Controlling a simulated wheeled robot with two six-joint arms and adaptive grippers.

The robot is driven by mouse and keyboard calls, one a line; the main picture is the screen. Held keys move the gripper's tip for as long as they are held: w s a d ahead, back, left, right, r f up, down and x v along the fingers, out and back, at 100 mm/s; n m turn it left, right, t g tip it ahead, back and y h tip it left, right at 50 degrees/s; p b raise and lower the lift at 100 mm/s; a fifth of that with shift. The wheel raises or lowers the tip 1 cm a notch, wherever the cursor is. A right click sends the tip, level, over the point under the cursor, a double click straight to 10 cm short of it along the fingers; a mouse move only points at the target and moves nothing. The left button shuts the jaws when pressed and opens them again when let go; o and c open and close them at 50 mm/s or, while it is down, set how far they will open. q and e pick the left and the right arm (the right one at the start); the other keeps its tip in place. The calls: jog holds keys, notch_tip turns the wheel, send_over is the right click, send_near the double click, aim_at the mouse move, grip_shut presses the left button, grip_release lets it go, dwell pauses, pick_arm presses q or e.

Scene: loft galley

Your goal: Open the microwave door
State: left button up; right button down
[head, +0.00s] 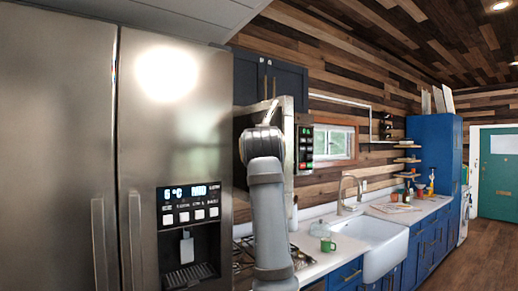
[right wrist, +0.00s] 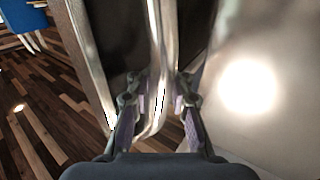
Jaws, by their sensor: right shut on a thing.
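The microwave (head: 288,150) is mounted beyond the fridge in the head view, beneath dark cabinets. Its control panel (head: 305,147) shows red and green buttons. My right arm rises in front of it and hides much of the door. In the right wrist view, my right gripper (right wrist: 158,100) is shut on the upright metal handle (right wrist: 155,45), with one finger on each side. A dark door surface (right wrist: 112,45) shows beside the handle. My left gripper is in neither view.
A large steel fridge (head: 60,130) with a water dispenser (head: 190,235) stands close on the left. Below the microwave are a stove (head: 243,262) and a counter holding a green mug (head: 328,245). A white sink (head: 375,245) lies to the right. Wooden floor (right wrist: 45,110) is open.

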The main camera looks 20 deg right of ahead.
jog(key=shift+d, duration=0.2)
jog(key=c, duration=1.7)
grip_release()
jog(key=o, duration=0.5)
jog(key=shift+s+d+r, duration=0.1)
jog(key=shift+s+r, duration=0.1)
jog(key=shift+s, duration=0.4)
jog(key=shift+w+f, duration=0.1)
jog(key=shift+w, duration=0.15)
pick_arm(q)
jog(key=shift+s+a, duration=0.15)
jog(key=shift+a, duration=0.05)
pick_arm(e)
jog(key=v, duration=0.7)
jog(key=shift+s, duration=0.25)
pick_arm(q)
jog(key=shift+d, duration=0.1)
